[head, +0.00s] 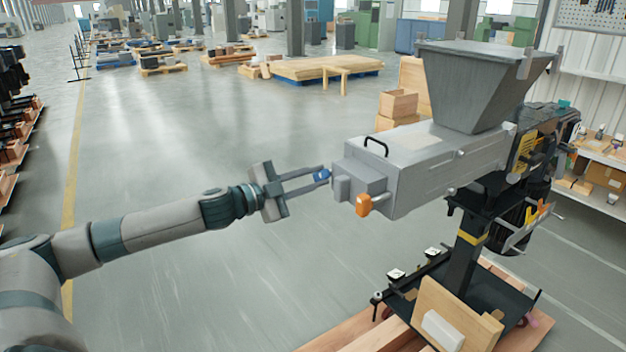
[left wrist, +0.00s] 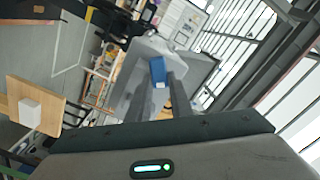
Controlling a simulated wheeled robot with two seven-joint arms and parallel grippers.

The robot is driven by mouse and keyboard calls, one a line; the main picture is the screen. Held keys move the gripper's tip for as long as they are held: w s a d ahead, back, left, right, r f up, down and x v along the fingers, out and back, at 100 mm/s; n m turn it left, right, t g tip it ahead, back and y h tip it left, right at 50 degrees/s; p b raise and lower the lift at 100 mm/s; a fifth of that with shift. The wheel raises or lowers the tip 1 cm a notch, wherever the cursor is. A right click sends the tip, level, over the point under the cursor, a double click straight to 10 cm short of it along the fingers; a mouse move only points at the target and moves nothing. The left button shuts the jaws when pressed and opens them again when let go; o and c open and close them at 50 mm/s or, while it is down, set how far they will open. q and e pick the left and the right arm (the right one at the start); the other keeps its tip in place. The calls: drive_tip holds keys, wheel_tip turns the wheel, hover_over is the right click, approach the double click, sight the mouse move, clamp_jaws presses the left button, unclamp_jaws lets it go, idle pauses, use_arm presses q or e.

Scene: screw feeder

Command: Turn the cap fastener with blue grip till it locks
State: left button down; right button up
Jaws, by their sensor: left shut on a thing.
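The grey screw feeder (head: 420,160) stands at the right of the head view, with a hopper (head: 480,85) on top and a boxy end facing my left arm. The blue grip (head: 321,175) of the cap fastener sits at that end. My left gripper (head: 318,178) is shut on the blue grip, with its two fingers on either side of it. In the left wrist view the blue grip (left wrist: 158,72) shows between the fingertips, in front of the grey feeder end (left wrist: 140,90). The fastener's shaft is hidden. My right gripper is not in view.
An orange knob (head: 363,205) sticks out of the feeder end, just right of and below the blue grip. A black handle (head: 377,143) is above. The feeder's black stand (head: 468,250) rests on a wooden pallet (head: 535,330). The floor left of the feeder is clear.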

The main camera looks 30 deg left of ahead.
use_arm(q)
drive_tip(key=m, duration=0.3)
drive_tip(key=shift+d+f+m+b, duration=0.1)
drive_tip(key=shift+f+m+b, duration=0.1)
drive_tip(key=shift+m+b, duration=0.2)
drive_tip(key=shift+f+m, duration=0.2)
drive_tip(key=shift+m, duration=1.6)
drive_tip(key=c, duration=1.6)
unclamp_jaws()
drive_tip(key=shift+s+b, duration=0.15)
drive_tip(key=shift+b, duration=0.2)
